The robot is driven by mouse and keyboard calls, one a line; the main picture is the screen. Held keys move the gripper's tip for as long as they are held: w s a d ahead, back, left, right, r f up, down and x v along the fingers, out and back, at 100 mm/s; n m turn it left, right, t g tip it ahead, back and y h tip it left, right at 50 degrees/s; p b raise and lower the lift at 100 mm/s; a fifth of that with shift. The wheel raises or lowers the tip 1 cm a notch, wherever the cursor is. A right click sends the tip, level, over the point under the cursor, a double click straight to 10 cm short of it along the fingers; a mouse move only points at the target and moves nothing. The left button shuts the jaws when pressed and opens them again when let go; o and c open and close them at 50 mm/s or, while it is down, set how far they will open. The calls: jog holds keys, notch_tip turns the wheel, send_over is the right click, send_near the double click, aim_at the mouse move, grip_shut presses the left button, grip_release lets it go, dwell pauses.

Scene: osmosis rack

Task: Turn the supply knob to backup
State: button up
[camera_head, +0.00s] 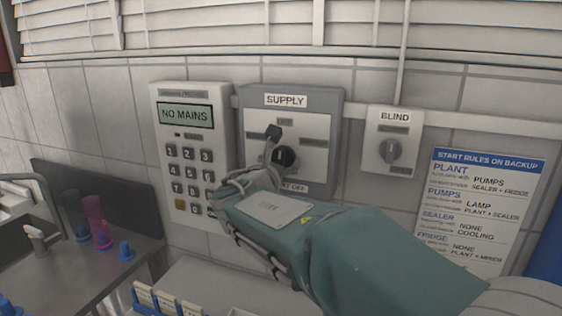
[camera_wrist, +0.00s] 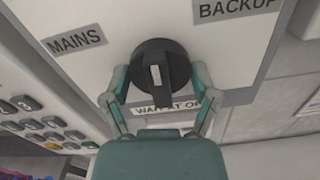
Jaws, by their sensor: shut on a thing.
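The supply knob (camera_wrist: 161,78) is black and round with a pale pointer mark, on the panel labelled SUPPLY (camera_head: 333,103). In the wrist view the mark stands roughly upright, between the MAINS label (camera_wrist: 77,41) on the left and the BACKUP label (camera_wrist: 238,8) on the right. A label reading WAIT AT O… (camera_wrist: 152,110) is partly hidden below the knob. My gripper (camera_wrist: 160,84) is shut on the knob, one finger on each side. In the head view my gripper (camera_head: 262,160) reaches the panel from below and partly covers the knob (camera_head: 284,158).
A keypad (camera_head: 188,113) reading NO MAINS stands left of the panel. A BLIND knob (camera_head: 390,151) and a START RULES ON BACKUP sign (camera_head: 480,205) are on the right. A counter (camera_head: 100,270) with coloured pieces and a sink is at lower left.

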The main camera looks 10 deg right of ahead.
jog(key=m, duration=0.5)
jog(key=shift+a+m, duration=0.1)
jog(key=shift+m, duration=0.2)
jog(key=m, duration=0.5)
jog(key=shift+m, duration=0.3)
jog(key=o, duration=1)
jog(key=v, duration=1.2)
